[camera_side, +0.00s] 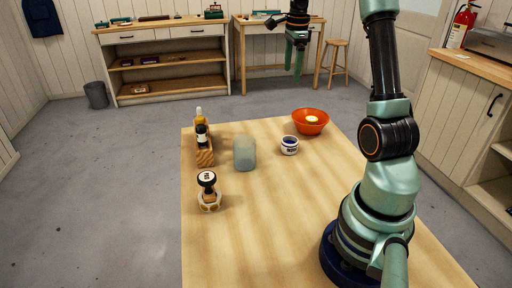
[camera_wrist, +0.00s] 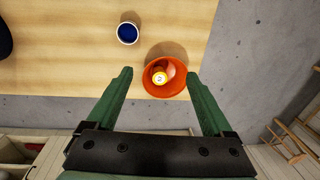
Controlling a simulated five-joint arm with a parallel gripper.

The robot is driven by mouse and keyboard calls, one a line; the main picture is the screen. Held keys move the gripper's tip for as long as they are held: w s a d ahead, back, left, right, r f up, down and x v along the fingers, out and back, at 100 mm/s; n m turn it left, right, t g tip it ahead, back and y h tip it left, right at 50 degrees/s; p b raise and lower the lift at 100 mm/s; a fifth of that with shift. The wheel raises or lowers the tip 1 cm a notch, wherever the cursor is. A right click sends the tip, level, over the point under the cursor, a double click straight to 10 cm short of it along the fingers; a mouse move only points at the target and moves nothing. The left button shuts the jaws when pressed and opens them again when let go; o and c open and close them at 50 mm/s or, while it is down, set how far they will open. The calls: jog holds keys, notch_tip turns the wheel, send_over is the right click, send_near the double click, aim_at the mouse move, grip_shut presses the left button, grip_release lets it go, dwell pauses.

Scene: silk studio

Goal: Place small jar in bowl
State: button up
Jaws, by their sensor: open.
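A small white jar (camera_side: 289,145) with a dark blue top stands upright on the wooden table, left of and nearer than the bowl in the side view. It also shows from above in the wrist view (camera_wrist: 127,34). The orange bowl (camera_side: 323,125) stands near the table's far edge, and it also shows in the wrist view (camera_wrist: 178,87). A yellow and white ball-like thing marked 2 (camera_wrist: 160,78) lies in the bowl. My gripper (camera_side: 297,72) is open and empty, raised above the far edge of the table. In the wrist view the bowl appears between its fingertips (camera_wrist: 159,75).
A frosted cup (camera_side: 245,154) stands left of the jar. Farther left are a wooden holder (camera_side: 205,157) with bottles and a dark-topped stamp (camera_side: 208,182) in a pale ring. The table's front middle is clear. A bench (camera_side: 262,28) and stool (camera_side: 337,60) stand behind.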

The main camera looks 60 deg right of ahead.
jog(key=s+a+r+n+t, duration=0.1)
jog(key=a+r+n+t, duration=0.1)
jog(key=a+n, duration=0.85)
jog(key=a+r+n+t, duration=0.15)
jog(key=a+n, duration=0.55)
jog(key=a, duration=0.7)
jog(key=s+a+f+n+t, duration=0.1)
jog(key=s+a+f+n, duration=0.1)
jog(key=s+a+n, duration=0.3)
jog(key=shift+a+f+n+y, duration=0.2)
jog(key=shift+a+n+y, duration=0.2)
jog(key=shift+a+n, duration=1.7)
jog(key=shift+d, duration=0.1)
